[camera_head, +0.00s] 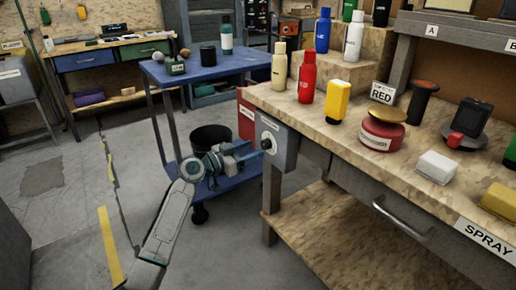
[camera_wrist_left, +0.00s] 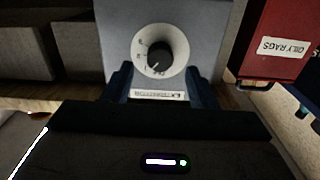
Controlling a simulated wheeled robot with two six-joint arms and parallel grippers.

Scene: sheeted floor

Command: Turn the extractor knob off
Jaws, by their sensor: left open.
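The extractor knob is a dark round knob on a white dial. It sits on a grey control box (camera_head: 278,150) fixed to the left end of the workbench. In the left wrist view the knob (camera_wrist_left: 158,55) is centred above my gripper, with marks around its dial and a label strip below it. My left gripper (camera_head: 255,152) is in front of the box, its fingers pointing at the knob. In the left wrist view the left gripper's two fingers (camera_wrist_left: 157,82) are apart, with nothing between them that I can see. Whether they touch the knob is unclear. My right gripper is not in view.
The wooden workbench (camera_head: 330,130) holds several bottles and a red tin (camera_head: 381,135). A red oily-rags bin (camera_wrist_left: 283,38) is close beside the box. A blue cart (camera_head: 205,68) stands behind my left arm, with a black bucket (camera_head: 211,139) low down. Floor at left is open.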

